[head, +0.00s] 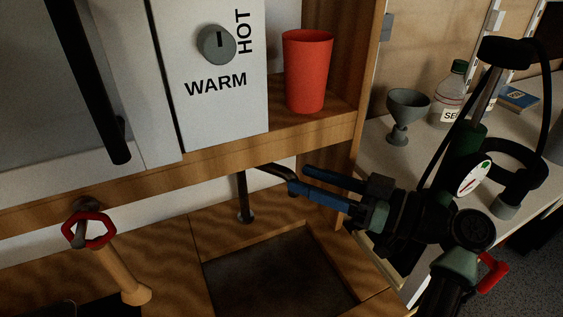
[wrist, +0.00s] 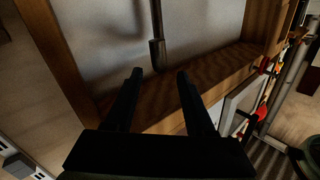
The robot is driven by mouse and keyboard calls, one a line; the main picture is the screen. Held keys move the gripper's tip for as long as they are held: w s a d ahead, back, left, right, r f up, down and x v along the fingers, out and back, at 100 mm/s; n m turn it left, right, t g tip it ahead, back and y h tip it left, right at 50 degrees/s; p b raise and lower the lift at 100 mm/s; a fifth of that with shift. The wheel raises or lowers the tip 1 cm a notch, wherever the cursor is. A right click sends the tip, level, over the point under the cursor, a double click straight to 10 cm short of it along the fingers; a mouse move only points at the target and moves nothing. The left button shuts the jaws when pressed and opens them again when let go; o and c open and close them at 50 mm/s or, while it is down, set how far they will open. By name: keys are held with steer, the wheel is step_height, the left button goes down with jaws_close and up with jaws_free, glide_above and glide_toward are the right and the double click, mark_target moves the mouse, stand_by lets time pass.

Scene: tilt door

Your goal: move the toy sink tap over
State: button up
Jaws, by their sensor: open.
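The toy sink tap (head: 244,198) is a dark metal post with a bent spout, standing on the wooden counter behind the sink basin (head: 275,275). Its spout points right, toward my gripper. My gripper (head: 300,178) is open, with its blue-lit fingers at the spout's end; I cannot tell whether they touch it. In the wrist view, the dark upright post and its wider foot (wrist: 157,52) show just beyond and between the two open fingertips (wrist: 160,74). Nothing is visibly held.
A wooden shelf with a red cup (head: 307,72) and a white panel with a knob (head: 217,43) are above the tap. A wooden upright (head: 366,90) stands close to my gripper. A red valve wheel (head: 88,230) is at the left.

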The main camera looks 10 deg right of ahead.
steer(key=shift+v, duration=1.7)
steer(key=shift+c, duration=0.2)
